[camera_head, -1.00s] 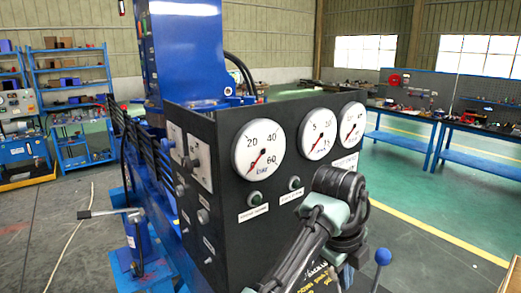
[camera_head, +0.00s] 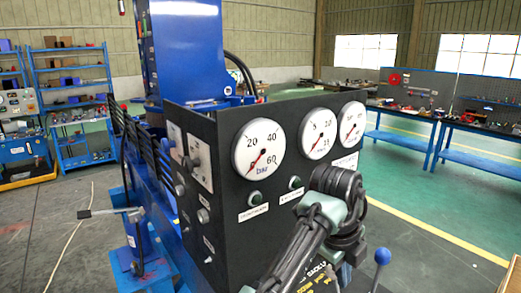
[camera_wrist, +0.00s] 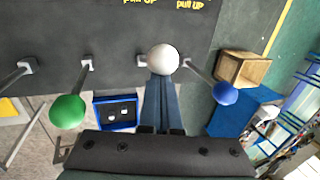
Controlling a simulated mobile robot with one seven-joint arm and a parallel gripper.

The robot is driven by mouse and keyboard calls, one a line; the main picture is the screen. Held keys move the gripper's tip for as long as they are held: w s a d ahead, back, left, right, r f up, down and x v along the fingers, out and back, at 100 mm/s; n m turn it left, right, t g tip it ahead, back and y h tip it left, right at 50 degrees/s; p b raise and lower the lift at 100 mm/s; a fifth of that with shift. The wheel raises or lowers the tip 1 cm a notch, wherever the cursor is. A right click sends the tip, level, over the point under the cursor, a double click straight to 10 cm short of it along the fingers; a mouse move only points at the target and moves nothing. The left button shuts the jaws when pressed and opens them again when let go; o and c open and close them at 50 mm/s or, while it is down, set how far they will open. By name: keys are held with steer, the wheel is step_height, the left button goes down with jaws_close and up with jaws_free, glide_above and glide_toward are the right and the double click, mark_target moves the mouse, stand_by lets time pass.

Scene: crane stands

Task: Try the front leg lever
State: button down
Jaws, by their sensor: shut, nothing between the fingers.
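A row of levers with ball knobs stands out from the dark panel in the wrist view: a green knob (camera_wrist: 67,111), a white knob (camera_wrist: 163,59) and a blue knob (camera_wrist: 226,93). Which one is the front leg lever is not readable. My gripper (camera_wrist: 161,78) is shut and empty. Its fingertips are right at the white knob, which overlaps them in the picture; I cannot tell whether they touch. The blue knob also shows in the head view (camera_head: 382,257). There my arm hides the other knobs and my gripper.
The black panel (camera_head: 225,240) carries round gauges and small buttons. "Pull up" labels (camera_wrist: 190,4) show on the panel by the levers. A wooden box (camera_wrist: 243,68) and a blue case (camera_wrist: 116,113) lie below the levers. Workbenches (camera_head: 440,125) stand farther back.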

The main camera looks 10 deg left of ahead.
steer(key=s+d+p, duration=0.1)
steer(key=s+d, duration=0.3)
steer(key=d, duration=0.1)
step_height(320, 180, up, 10)
steer(key=p, duration=0.7)
steer(key=shift+s+p, duration=0.2)
steer(key=shift+p, duration=0.1)
